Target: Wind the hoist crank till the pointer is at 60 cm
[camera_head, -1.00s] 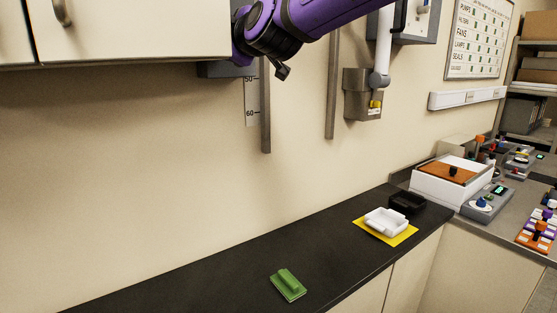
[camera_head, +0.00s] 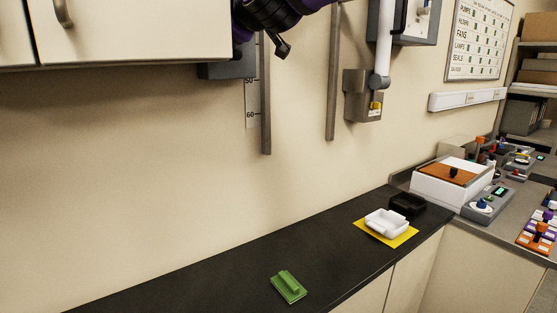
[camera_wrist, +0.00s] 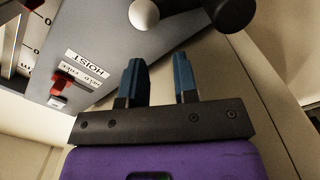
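In the wrist view, my gripper (camera_wrist: 159,62) has two blue fingers with a clear gap and nothing seen between them. Its tips point at the grey hoist panel (camera_wrist: 105,30), which carries a HOIST label (camera_wrist: 85,57). Just beyond the tips are a pale round knob (camera_wrist: 144,13) and, at upper right, a black knob (camera_wrist: 232,12) on a dark crank arm (camera_wrist: 185,27). In the head view, the scale (camera_head: 251,101) shows marks 50 and 60. A cabinet and my arm hide its upper part. I cannot make out the pointer there, and my gripper is out of sight.
A red switch (camera_wrist: 61,84) sits on the panel beside the label. In the head view, a wall cabinet (camera_head: 140,30) hangs close to my arm. Vertical rails (camera_head: 333,80) stand on the wall. The dark counter (camera_head: 200,275) below holds a green block (camera_head: 289,286) and a white dish (camera_head: 386,222).

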